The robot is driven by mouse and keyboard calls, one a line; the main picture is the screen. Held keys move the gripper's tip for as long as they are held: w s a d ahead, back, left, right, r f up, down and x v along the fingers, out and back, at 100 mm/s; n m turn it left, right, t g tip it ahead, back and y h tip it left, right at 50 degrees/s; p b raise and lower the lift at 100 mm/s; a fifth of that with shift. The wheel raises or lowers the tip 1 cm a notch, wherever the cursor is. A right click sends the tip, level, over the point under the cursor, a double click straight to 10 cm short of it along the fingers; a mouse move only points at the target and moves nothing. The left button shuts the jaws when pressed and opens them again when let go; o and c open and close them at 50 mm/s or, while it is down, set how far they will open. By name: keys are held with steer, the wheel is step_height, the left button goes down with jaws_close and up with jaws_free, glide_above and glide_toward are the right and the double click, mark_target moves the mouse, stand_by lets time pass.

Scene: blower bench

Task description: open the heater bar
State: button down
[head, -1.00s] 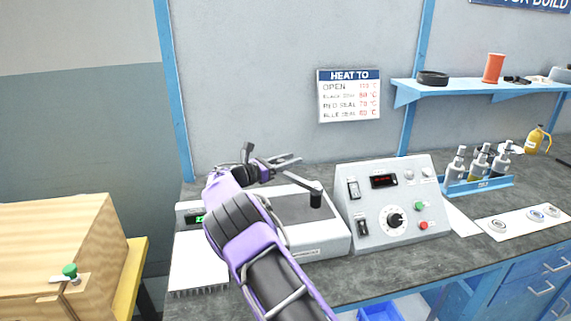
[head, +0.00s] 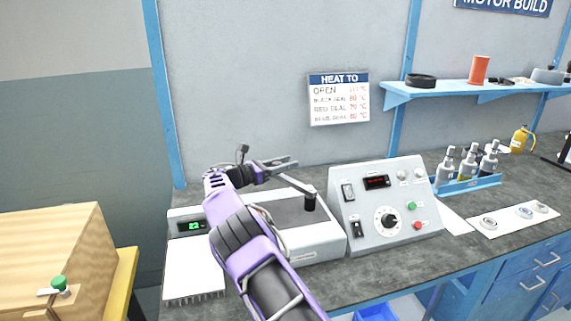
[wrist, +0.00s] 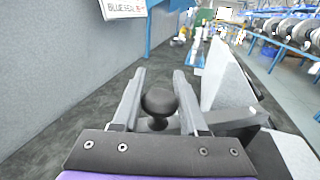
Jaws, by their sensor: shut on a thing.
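The heater (head: 322,238) is a low white box on the bench with a green display reading 22 and a dark top plate. Its heater bar (head: 290,184) runs over the top, with a dark post at its right end. My gripper (head: 284,163) is at the bar's left, far end. In the wrist view, a round black knob (wrist: 160,101) sits between the two grey fingers, and my gripper (wrist: 158,88) is shut on it. A grey length of the bar (wrist: 232,118) shows to the right. The knob is hidden in the head view.
A control box (head: 387,215) with a dial and a red display stands close right of the heater. Bottles in a blue rack (head: 468,190) and a white sheet with rings (head: 505,222) lie farther right. A wooden box (head: 50,240) is at left. The wall is behind.

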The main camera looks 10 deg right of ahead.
steer(key=shift+c, duration=2.2)
jaws_free()
steer(key=v, duration=1.7)
steer(key=shift+s+a+p, duration=0.1)
steer(key=shift+a+p, duration=0.05)
steer(key=shift+p, duration=0.15)
